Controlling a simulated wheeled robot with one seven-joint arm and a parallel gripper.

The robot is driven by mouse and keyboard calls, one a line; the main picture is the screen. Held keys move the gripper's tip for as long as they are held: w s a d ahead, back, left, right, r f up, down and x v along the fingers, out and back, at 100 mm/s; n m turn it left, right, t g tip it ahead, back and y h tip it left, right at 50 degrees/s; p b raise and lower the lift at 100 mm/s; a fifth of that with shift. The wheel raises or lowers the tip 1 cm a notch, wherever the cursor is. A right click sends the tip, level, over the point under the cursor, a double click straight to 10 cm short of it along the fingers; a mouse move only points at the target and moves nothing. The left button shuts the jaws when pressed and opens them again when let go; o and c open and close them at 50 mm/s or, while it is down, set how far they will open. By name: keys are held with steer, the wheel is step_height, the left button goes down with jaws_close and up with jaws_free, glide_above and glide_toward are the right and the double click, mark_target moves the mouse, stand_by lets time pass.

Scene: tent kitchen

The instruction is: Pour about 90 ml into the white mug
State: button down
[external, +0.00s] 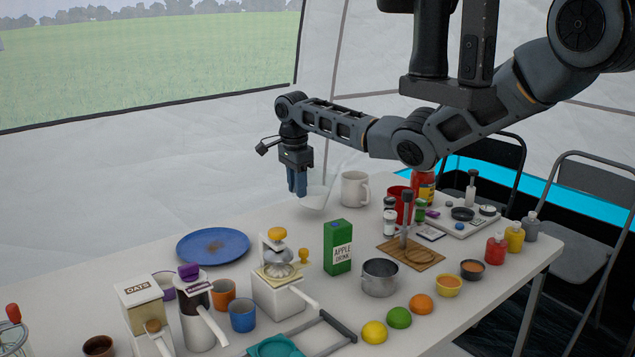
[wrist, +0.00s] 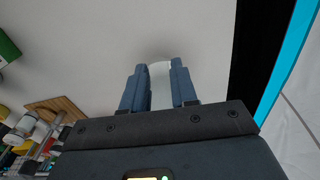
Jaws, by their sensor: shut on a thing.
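The white mug (external: 354,190) stands upright on the table, toward its far edge. My gripper (external: 298,192) is left of the mug, fingers pointing down, shut on a pale vessel (external: 316,198). The vessel looks tilted, with its upper part reaching up toward the mug; the gap between them is hard to judge. In the wrist view, my gripper (wrist: 160,66) has a strip of the pale vessel (wrist: 160,75) between its fingers. The vessel's contents and the inside of the mug are hidden. No stream of liquid is visible.
A blue plate (external: 213,246) lies left of my gripper. A green apple drink carton (external: 338,248) stands in front. A red mug (external: 399,200) and small jars (external: 390,222) are close right of the white mug.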

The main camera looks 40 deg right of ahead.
steer(key=shift+d+r+y, duration=0.7)
steer(key=r, duration=0.1)
steer(key=d+r+y, duration=0.1)
steer(key=r, duration=0.1)
steer(key=shift+s+d+r+y+b, duration=0.1)
steer(key=shift+d+r+y+b, duration=0.05)
steer(key=shift+d+y+b, duration=0.25)
steer(key=shift+d+r+y+b, duration=0.2)
steer(key=shift+d+y+b, duration=0.1)
steer(key=shift+b, duration=0.1)
steer(key=y+b, duration=0.1)
steer(key=r+b, duration=0.1)
steer(key=shift+d+r+y+b, duration=0.3)
steer(key=shift+d+y+b, duration=0.05)
steer(key=shift+d+y, duration=0.05)
steer(key=shift+s+d+r+t+y+b, duration=0.1)
steer(key=shift+d+t+y+b, duration=0.45)
steer(key=shift+b, duration=1)
steer(key=shift+r+g+y+p, duration=0.25)
steer(key=shift+r+y+p, duration=0.25)
steer(key=shift+p, duration=0.5)
